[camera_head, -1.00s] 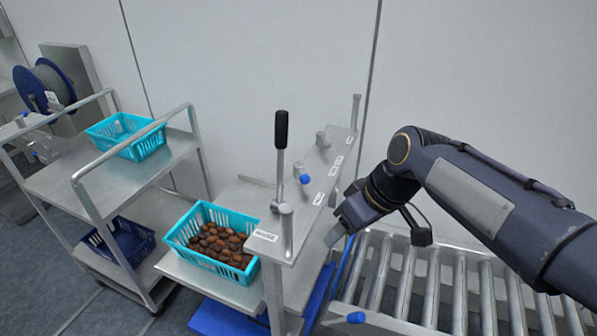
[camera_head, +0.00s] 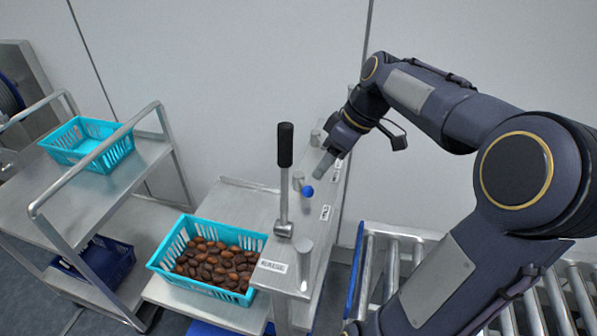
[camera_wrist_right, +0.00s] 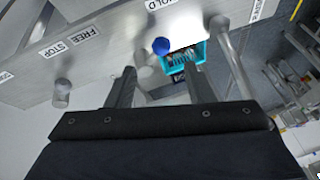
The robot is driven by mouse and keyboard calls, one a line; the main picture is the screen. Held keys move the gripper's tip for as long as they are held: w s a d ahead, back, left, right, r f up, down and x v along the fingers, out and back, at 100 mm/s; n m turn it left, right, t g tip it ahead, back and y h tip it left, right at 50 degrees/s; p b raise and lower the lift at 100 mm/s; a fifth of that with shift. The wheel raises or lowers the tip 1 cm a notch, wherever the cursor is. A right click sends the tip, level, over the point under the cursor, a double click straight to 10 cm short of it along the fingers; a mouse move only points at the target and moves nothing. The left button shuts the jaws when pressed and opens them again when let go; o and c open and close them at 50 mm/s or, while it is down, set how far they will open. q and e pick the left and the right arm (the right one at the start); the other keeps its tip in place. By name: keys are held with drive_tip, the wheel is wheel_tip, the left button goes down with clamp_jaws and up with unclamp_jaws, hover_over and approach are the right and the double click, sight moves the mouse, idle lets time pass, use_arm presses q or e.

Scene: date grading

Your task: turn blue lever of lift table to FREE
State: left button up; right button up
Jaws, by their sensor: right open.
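The blue lever shows as a blue ball knob (camera_head: 308,192) on the narrow top panel (camera_head: 318,235) of the lift table. In the right wrist view the blue knob (camera_wrist_right: 161,46) is beside the HOLD label (camera_wrist_right: 163,4), and the FREE label (camera_wrist_right: 84,34) is further left. My right gripper (camera_head: 323,163) is just beyond the knob in the head view, over the panel. Its open fingers (camera_wrist_right: 160,82) point toward the knob, with nothing seen between them. Contact with the lever cannot be told. My left gripper is not in view.
A black-handled lever (camera_head: 285,145) stands upright on the same panel, by the RAISE label (camera_head: 273,266). A turquoise basket of dates (camera_head: 160,262) sits on the lift table. A cart (camera_head: 60,195) stands at left, a roller conveyor (camera_head: 392,262) at right. Metal posts (camera_head: 305,258) rise from the panel.

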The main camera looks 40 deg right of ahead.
sight(310, 187)
drive_tip(key=x, duration=0.7)
drive_tip(key=shift+a+f, duration=0.1)
drive_tip(key=shift+f, duration=0.2)
drive_tip(key=shift+c, duration=0.3)
drive_tip(key=c, duration=0.9)
